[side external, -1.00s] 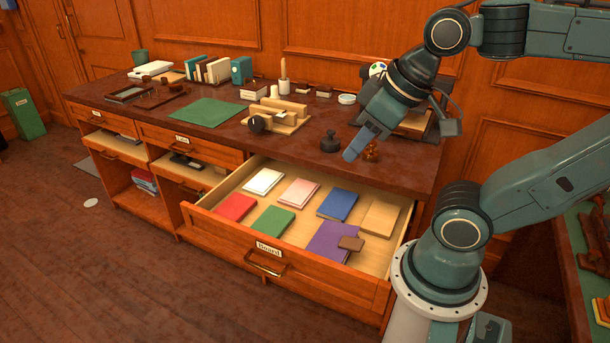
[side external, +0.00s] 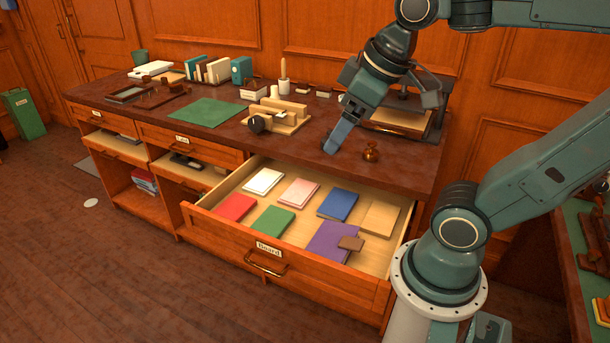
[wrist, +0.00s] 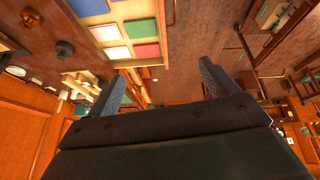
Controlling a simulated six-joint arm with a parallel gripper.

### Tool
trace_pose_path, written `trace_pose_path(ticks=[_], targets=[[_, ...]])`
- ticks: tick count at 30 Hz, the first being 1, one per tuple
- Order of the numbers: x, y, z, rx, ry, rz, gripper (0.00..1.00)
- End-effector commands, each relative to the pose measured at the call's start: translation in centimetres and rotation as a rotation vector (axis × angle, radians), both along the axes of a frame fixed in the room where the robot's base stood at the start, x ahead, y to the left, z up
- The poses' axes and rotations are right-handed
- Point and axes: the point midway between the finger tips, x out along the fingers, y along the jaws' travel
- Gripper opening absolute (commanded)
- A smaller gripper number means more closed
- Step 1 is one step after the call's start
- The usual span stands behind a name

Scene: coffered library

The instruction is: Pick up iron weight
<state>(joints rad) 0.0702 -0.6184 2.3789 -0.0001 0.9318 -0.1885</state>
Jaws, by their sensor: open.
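The iron weight (wrist: 65,48), dark with a knob on top, shows at the upper left of the wrist view, outside the space between my fingers. In the side view it is hidden behind my gripper (side external: 333,143), whose fingertips point down over the front part of the dark desktop (side external: 300,145). In the wrist view my gripper (wrist: 160,84) has its two fingers wide apart with nothing between them. Whether a finger touches the weight cannot be told.
A brown, shiny knobbed weight (side external: 370,153) stands just right of my gripper. The open drawer (side external: 290,262) below holds several coloured books. A press (side external: 405,118) stands behind at right, and a wooden block device (side external: 279,117) at left. A green mat (side external: 208,112) lies farther left.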

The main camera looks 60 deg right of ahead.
Motion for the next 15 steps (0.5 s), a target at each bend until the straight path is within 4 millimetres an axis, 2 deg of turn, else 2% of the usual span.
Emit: trace_pose_path(ticks=[7,15], targets=[[4.7,-2.9,1.9,-0.095,0.072,0.131,0.86],[9.6,-7.2,2.8,-0.177,0.153,0.292,0.86]])
